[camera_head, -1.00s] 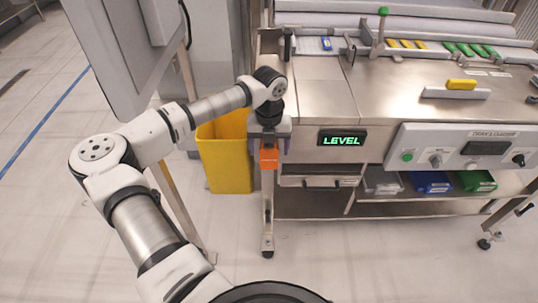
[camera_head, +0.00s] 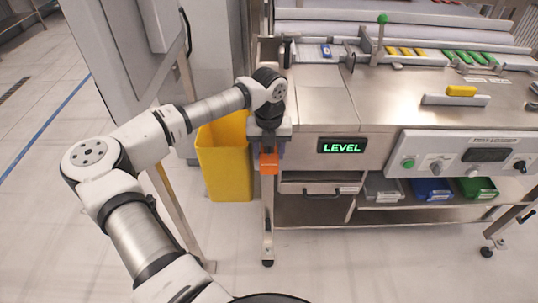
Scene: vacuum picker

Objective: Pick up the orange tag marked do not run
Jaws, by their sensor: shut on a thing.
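The orange tag (camera_head: 269,163) hangs upright just below my gripper (camera_head: 269,150), in front of the machine's left front corner. My gripper points down and is shut on the tag. Any writing on the tag is too small to read. The fingertips are partly hidden by the tag and the wrist.
A yellow bin (camera_head: 226,160) stands on the floor left of the gripper. The steel machine (camera_head: 318,95) has a green LEVEL display (camera_head: 342,146) and a control panel (camera_head: 470,148) to the right. Grey, blue (camera_head: 432,188) and green bins sit on its lower shelf. Floor at left is clear.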

